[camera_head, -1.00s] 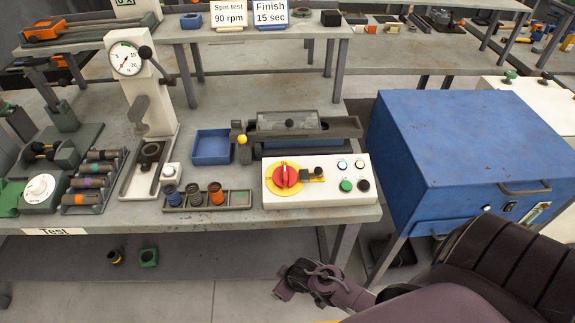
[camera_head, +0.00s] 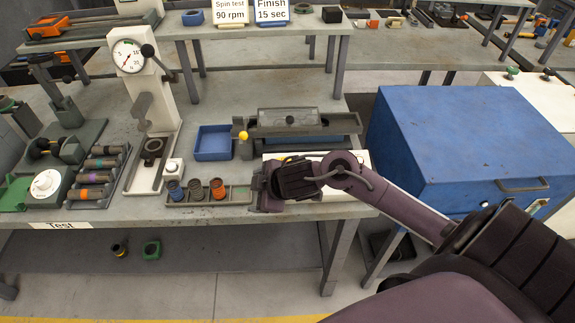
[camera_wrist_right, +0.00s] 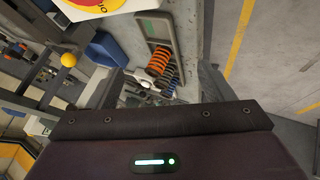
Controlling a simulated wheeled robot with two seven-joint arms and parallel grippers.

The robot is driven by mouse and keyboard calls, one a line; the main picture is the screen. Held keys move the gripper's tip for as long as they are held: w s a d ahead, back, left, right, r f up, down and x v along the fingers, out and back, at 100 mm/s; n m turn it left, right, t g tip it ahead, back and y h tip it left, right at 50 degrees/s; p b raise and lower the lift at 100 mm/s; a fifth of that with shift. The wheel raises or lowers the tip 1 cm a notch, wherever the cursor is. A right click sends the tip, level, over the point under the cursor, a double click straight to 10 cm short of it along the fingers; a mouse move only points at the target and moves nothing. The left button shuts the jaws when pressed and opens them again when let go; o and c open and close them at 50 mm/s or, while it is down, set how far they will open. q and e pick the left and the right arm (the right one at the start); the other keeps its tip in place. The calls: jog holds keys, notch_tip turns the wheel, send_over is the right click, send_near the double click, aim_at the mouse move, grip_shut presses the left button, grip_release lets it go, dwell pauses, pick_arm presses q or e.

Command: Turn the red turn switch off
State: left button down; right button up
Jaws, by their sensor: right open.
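The white control box (camera_head: 362,158) stands at the front right of the bench, mostly covered by my right arm in the head view. The red turn switch is hidden there behind the arm. In the right wrist view, part of its red and yellow face (camera_wrist_right: 103,6) shows at the top left edge, cut off by the frame; its knob angle cannot be read. My right gripper (camera_head: 262,187) is over the box's left front, close to the switch, and points left. It is open and empty in the wrist view (camera_wrist_right: 160,82). My left gripper is out of view.
A tray of coiled springs (camera_head: 240,195) lies just left of my right gripper. A blue bin (camera_head: 213,143) and a long fixture with a yellow ball knob (camera_head: 243,135) stand behind. The arbor press (camera_head: 145,85) is further left. A large blue cabinet (camera_head: 450,140) stands right.

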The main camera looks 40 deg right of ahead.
jog(key=d+r+n+g, duration=0.1)
jog(key=d+r+g, duration=0.25)
jog(key=d, duration=0.95)
jog(key=shift+t, duration=0.25)
jog(key=x, duration=0.3)
jog(key=p+x, duration=0.1)
jog(key=x, duration=0.3)
jog(key=shift+w+a+r, duration=0.1)
jog(key=shift+w+r, duration=0.1)
jog(key=shift+w, duration=0.25)
jog(key=c, duration=1)
